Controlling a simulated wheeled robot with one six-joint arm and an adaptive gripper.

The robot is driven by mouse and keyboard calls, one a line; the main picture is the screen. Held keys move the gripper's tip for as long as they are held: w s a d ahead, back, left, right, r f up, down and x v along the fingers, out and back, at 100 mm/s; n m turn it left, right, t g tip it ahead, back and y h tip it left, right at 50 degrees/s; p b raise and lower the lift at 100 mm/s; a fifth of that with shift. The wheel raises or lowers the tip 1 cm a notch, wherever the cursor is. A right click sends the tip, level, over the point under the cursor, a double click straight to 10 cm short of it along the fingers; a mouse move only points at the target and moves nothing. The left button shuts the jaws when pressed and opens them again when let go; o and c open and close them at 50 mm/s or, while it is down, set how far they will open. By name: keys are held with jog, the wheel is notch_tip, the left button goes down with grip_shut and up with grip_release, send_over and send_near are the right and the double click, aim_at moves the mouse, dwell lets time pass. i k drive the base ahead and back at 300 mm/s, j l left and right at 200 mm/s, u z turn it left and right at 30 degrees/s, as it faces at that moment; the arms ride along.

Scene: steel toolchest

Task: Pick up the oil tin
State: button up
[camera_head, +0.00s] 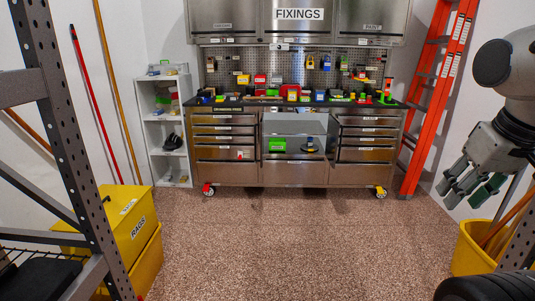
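No oil tin can be told for certain; many items on the toolchest are too small to identify. The steel toolchest (226,173) stands across the room against the back wall. Its worktop holds several small coloured items, among them a red one (292,92) and a yellow one (260,79). A green box (277,145) and a dark item (310,145) sit in its open middle bay. My gripper (462,196) hangs at the right edge, fingers pointing down and spread apart, with nothing seen between them. It is far nearer to me than the toolchest.
Speckled floor (270,235) lies clear up to the toolchest. A dark metal rack (103,190) and yellow bins marked RAGS (130,228) stand at left. A white shelf unit (148,137) is beside the toolchest. An orange ladder (432,95) and a yellow bucket (470,250) are at right.

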aim_at(292, 93)
jog(key=i+u, duration=0.1)
jog(key=i, duration=2.15)
jog(key=i+z, duration=0.2)
jog(key=i, duration=0.35)
jog(key=i+j+z, duration=0.2)
jog(key=i, duration=0.3)
jog(key=i+j+z, duration=0.2)
jog(key=i, duration=0.35)
jog(key=l+u, duration=0.4)
jog(key=l, duration=0.9)
jog(key=i, duration=0.05)
